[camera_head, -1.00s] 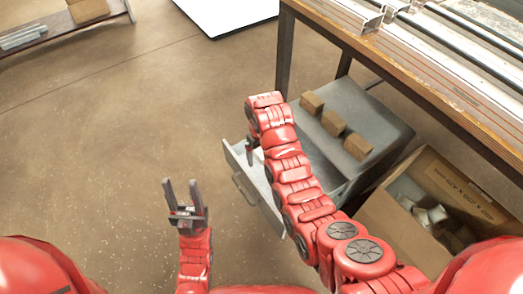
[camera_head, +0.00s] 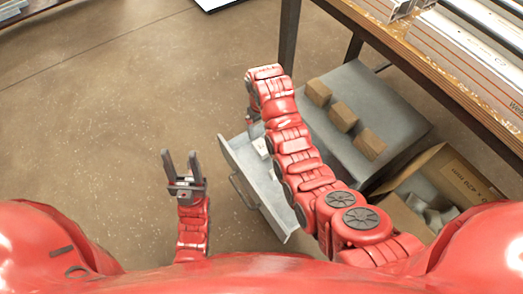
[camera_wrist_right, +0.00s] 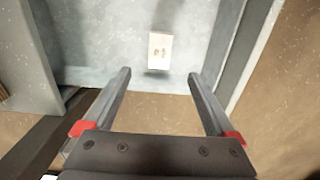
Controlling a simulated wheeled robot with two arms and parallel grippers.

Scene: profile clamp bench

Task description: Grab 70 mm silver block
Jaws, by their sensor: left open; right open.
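A small pale block (camera_wrist_right: 159,50) lies on the grey floor of an open drawer (camera_wrist_right: 100,30) in the right wrist view. In the head view the drawer (camera_head: 268,200) sticks out of a grey cabinet, and a pale piece in it is partly hidden by my right arm. My right gripper (camera_wrist_right: 160,75) is open and empty, its fingers pointing toward the block, which shows between and beyond the tips. Its jaws are mostly hidden behind the arm in the head view. My left gripper (camera_head: 181,163) is open and empty, left of the drawer. I cannot read the block's size.
Three brown blocks (camera_head: 343,116) sit on the cabinet top (camera_head: 385,95). A cardboard box (camera_head: 455,178) with grey pieces inside stands right of it. A workbench (camera_head: 420,62) with metal profiles is at upper right. The floor on the left is clear.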

